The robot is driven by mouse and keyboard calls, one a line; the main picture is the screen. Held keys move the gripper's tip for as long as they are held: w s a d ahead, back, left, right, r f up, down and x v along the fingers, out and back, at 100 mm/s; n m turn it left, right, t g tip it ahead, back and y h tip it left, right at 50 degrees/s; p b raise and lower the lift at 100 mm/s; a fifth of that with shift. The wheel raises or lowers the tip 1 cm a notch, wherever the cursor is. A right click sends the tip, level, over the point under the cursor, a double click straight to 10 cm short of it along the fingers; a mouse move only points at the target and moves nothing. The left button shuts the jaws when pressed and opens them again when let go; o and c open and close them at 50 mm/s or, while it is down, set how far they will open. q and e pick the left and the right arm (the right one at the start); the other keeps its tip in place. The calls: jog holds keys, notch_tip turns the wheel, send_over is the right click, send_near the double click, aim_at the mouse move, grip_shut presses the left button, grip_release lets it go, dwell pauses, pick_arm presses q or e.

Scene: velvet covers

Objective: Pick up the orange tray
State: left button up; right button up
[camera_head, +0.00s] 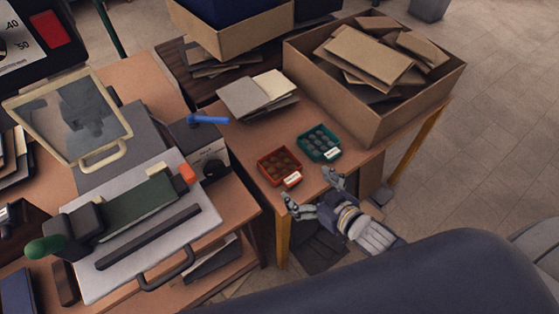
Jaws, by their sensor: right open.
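The orange tray (268,172) sits on the wooden table near its front edge. It is a small open tray holding several dark round pieces, with a white label on its front side. A similar green tray (336,148) stands just to its right and behind. My right gripper (311,190) is open and empty in front of the two trays, near the table's front edge. Its two fingers are spread wide and are apart from the orange tray. My left gripper is not in view.
A large cardboard box (400,122) filled with board pieces stands right of the trays. Stacked grey sheets (238,98) lie behind them. A machine with a grey plate (200,236) and a blue lever (208,119) stands on the left bench. Floor is open at right.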

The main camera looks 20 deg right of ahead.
aim_at(286, 171)
jog(key=x, duration=0.3)
jog(key=shift+w+a+f, duration=0.1)
jog(key=shift+w+a, duration=0.05)
jog(key=shift+w, duration=0.05)
jog(key=shift+x, duration=3.2)
jog(key=shift+f, duration=0.1)
jog(key=c, duration=1)
